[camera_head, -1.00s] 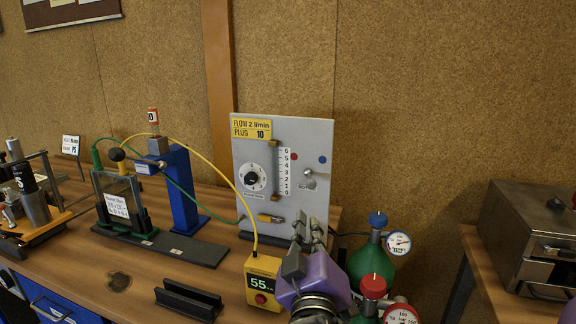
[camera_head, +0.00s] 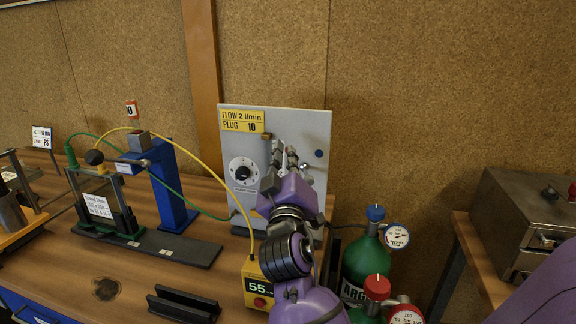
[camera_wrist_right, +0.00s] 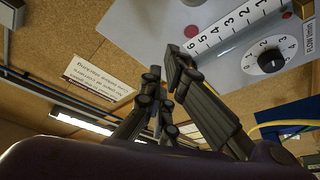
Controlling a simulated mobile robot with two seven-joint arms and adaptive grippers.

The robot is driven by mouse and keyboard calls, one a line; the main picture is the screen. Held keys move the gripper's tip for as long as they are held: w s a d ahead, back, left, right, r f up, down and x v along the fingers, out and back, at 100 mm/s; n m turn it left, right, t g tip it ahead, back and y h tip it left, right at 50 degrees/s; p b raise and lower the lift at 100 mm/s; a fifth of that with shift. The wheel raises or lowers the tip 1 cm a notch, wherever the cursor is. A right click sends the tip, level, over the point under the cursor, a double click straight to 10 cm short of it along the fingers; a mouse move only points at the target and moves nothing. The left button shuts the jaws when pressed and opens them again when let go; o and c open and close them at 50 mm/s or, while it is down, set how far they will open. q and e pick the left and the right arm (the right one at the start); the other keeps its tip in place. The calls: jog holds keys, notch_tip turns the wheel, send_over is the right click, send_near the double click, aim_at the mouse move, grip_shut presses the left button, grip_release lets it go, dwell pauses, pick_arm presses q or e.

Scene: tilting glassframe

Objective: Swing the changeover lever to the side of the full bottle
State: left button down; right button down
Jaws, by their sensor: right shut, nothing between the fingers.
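The grey flow panel (camera_head: 228,150) stands on the bench against the cork wall. My right gripper (camera_head: 284,153) is shut and empty in front of the panel's right half. It covers most of the changeover lever area, so I cannot tell which way the lever points or whether the fingers touch it. A blue dot (camera_head: 319,153) shows right of the fingers. In the wrist view the shut fingers (camera_wrist_right: 164,70) are near the red dot (camera_wrist_right: 190,31). A blue-capped green bottle (camera_head: 365,262) and a red-capped bottle (camera_head: 376,288), each with a gauge, stand right of the panel.
A yellow display box (camera_head: 257,285) reading 55 sits below the panel. A blue stand (camera_head: 174,185) and yellow and green hoses are to the left. A black rail (camera_head: 184,304) lies in front. A metal box (camera_head: 525,222) stands on the right.

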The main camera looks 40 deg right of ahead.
aim_at(307, 175)
jog(key=f, duration=0.1)
jog(key=s+f, duration=0.1)
jog(key=d+f, duration=0.1)
jog(key=shift+s+f, duration=0.1)
jog(key=shift+s, duration=0.15)
jog(key=shift+s+d, duration=0.1)
jog(key=shift+s+d+f, duration=0.4)
jog(key=shift+s+d, duration=0.3)
jog(key=shift+d, duration=0.1)
jog(key=shift+p, duration=0.3)
